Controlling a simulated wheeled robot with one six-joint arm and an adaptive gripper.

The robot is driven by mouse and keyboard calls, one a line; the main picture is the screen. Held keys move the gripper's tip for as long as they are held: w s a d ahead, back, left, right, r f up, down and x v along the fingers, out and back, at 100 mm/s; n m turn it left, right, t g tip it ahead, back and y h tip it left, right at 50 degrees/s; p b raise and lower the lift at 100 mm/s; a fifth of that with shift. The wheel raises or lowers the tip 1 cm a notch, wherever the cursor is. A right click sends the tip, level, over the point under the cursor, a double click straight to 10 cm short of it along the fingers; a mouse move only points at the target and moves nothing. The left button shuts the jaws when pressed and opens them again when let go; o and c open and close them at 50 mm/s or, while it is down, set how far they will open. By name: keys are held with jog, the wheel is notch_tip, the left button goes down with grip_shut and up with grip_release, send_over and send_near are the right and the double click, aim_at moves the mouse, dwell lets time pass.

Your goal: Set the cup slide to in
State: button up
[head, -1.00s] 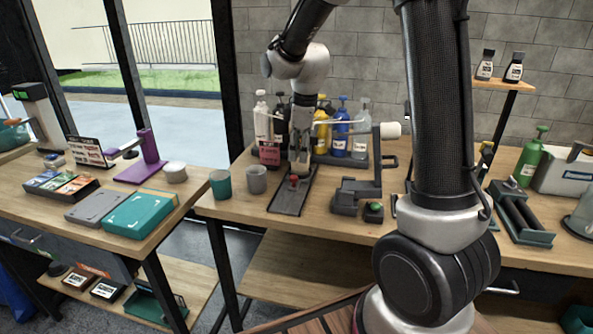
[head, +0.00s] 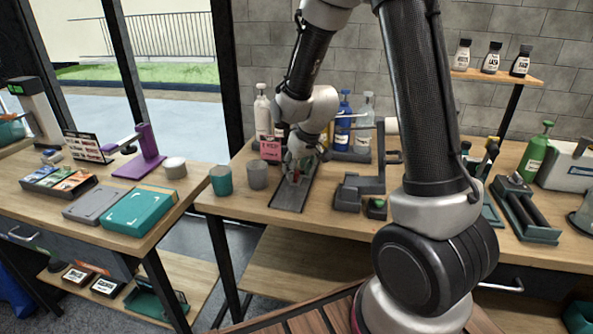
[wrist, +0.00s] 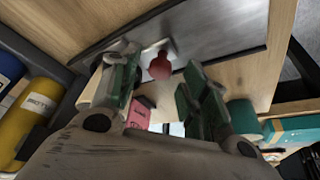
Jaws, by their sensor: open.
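The cup slide is a long dark grey track (head: 288,197) lying on the wooden workbench, with a small red knob (head: 295,177) on it. In the wrist view the track (wrist: 226,36) runs across the top, and the red knob (wrist: 160,68) stands on a light metal carriage. My gripper (head: 296,168) is low over the track at the knob. In the wrist view its two green-padded fingers (wrist: 158,76) are apart, one on each side of the knob, with gaps visible. The far part of the track is partly hidden by my gripper in the head view.
A teal cup (head: 221,181) and a grey cup (head: 257,176) stand left of the track. A pink card (head: 270,150) and several bottles (head: 343,118) stand behind. A dark fixture (head: 352,190) is close on the right. The bench front is clear.

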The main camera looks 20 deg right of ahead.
jog(key=shift+w+f, duration=0.25)
jog(key=shift+f, duration=0.4)
jog(key=shift+c, duration=0.2)
grip_shut()
jog(key=w+d, duration=0.2)
jog(key=w, duration=0.1)
jog(key=shift+w+d+r, duration=0.1)
jog(key=shift+w+r, duration=0.05)
jog(key=shift+w, duration=0.05)
jog(key=shift+o, duration=0.2)
grip_release()
jog(key=shift+d, duration=0.1)
